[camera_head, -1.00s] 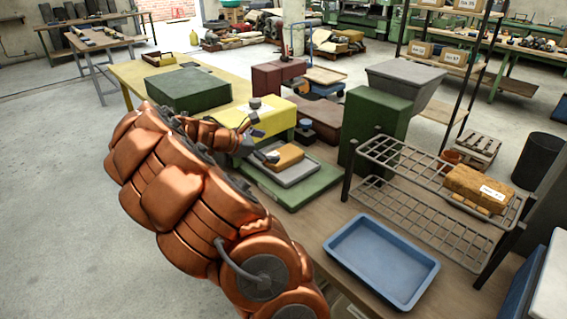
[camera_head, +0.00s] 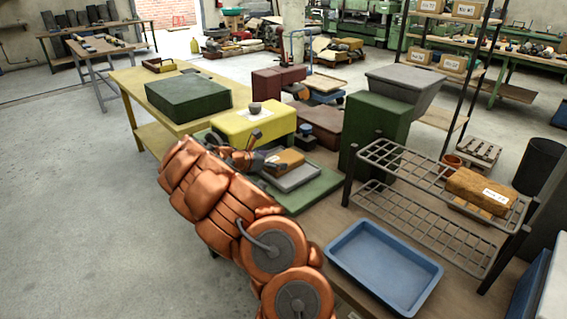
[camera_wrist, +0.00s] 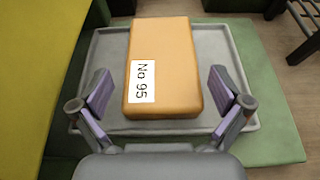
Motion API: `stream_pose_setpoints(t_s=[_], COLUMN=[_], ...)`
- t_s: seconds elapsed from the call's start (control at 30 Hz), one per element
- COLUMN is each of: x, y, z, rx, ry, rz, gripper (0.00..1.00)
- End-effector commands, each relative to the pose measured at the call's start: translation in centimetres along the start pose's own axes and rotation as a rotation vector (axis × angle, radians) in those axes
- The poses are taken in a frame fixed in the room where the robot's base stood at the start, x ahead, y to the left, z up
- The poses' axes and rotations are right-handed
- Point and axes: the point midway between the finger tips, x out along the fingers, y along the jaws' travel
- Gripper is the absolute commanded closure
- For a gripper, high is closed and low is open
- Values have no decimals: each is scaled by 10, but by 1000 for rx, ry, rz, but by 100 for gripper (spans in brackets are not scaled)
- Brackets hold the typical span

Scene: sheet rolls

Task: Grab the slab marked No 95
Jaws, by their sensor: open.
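The slab marked No 95 (camera_wrist: 172,65) is an orange-tan block with a white label on its left part. It lies on a grey tray (camera_wrist: 215,60), which sits on a green base (camera_wrist: 275,140). My gripper (camera_wrist: 164,92) is open, with one purple-padded finger on each side of the slab's near end. Gaps show between both fingers and the slab; the left gap is the smaller. In the head view the slab (camera_head: 290,160) shows beside my gripper (camera_head: 265,160), and my arm hides part of the surroundings.
A yellow box (camera_head: 255,124) stands behind the tray, and a tall green box (camera_head: 373,130) to its right. A wire rack (camera_head: 420,190) carries another labelled brown slab (camera_head: 482,190). An empty blue tray (camera_head: 384,262) lies in front.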

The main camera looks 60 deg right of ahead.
Motion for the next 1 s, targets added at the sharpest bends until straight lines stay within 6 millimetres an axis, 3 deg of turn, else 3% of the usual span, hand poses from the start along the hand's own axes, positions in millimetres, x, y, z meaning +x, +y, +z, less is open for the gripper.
stream_pose_setpoints(t_s=[0.4,0.8,1.0], x=[40,47,47], y=[-1,-1,-1], z=[3,3,3], rx=[1,0,0], ry=[2,0,0], rz=[-1,-1,-1], gripper=[0,0,21])
